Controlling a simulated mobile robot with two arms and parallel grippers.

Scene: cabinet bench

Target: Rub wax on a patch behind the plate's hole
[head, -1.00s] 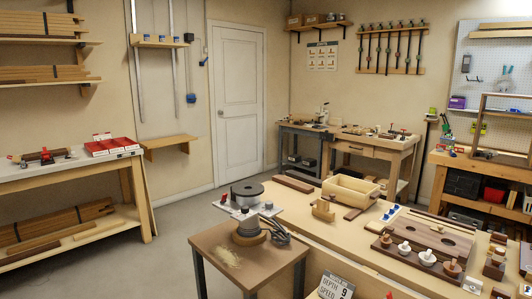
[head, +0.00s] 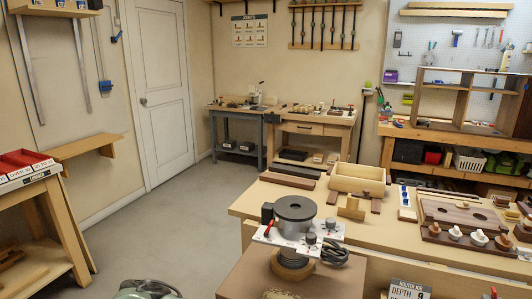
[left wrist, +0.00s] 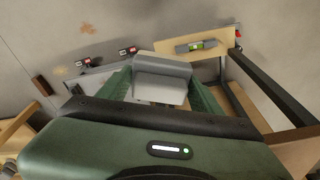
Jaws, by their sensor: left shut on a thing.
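My left gripper (left wrist: 161,92) is shut on a pale grey-white block (left wrist: 162,68) in the left wrist view. I cannot tell from its look whether this block is the wax. In the head view only a green part of my left arm shows at the bottom edge. A dark wooden board with round openings (head: 462,214) lies on the long bench at the right. I cannot tell which part is the plate. My right gripper is not in view.
An open wooden box (head: 358,180) and several small wooden pieces sit on the long bench (head: 282,200). A side bench with red boxes (head: 22,168) stands at the left. Grey floor (head: 165,225) between them is clear. The left wrist view shows a level (left wrist: 203,45).

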